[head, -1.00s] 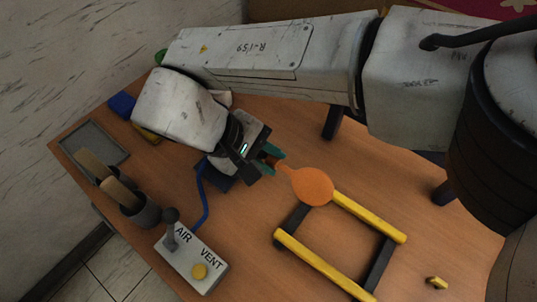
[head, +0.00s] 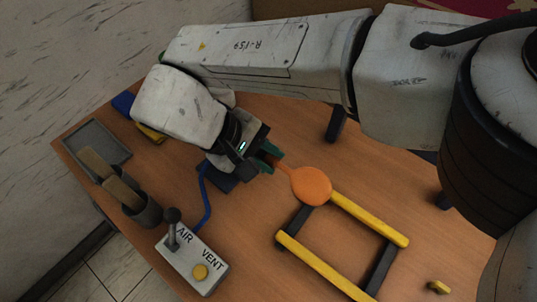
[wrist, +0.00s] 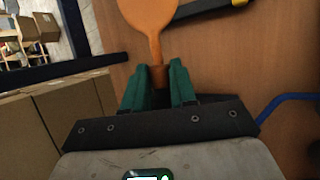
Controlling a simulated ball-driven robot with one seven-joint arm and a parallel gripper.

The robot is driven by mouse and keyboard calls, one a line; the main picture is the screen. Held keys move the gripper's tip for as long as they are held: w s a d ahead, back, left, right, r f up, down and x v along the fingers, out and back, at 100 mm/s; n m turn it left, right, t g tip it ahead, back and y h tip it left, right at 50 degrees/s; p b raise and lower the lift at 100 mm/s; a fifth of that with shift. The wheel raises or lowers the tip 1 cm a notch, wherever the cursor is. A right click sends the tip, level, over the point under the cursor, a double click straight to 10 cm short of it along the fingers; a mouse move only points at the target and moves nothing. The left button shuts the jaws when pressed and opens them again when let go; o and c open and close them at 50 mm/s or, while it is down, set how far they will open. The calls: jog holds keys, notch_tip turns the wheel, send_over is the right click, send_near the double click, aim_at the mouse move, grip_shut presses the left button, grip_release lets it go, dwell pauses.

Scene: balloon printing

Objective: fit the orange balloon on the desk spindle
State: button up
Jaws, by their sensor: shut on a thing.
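The orange balloon (head: 312,186) is flat and round with a narrow neck. My gripper (head: 273,158) is shut on its neck, and the round part sticks out from the teal fingertips toward the yellow and black frame. In the wrist view the balloon (wrist: 150,18) points away from the fingers, with its neck end between the teal fingertips (wrist: 159,82). The spindle itself cannot be made out. A dark blue base (head: 218,176) with a blue hose shows partly under my wrist, and my arm hides what stands on it.
A control box (head: 192,262) marked AIR and VENT, with a lever and yellow button, sits at the front. The blue hose (head: 206,205) runs from it. A cup (head: 140,212), grey tray (head: 97,146) and yellow-black frame (head: 352,212) are nearby. Bare wood (head: 245,225) lies between box and frame.

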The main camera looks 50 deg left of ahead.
jog(key=shift+a, duration=0.1)
dwell(0.3)
jog(key=o, duration=0.9)
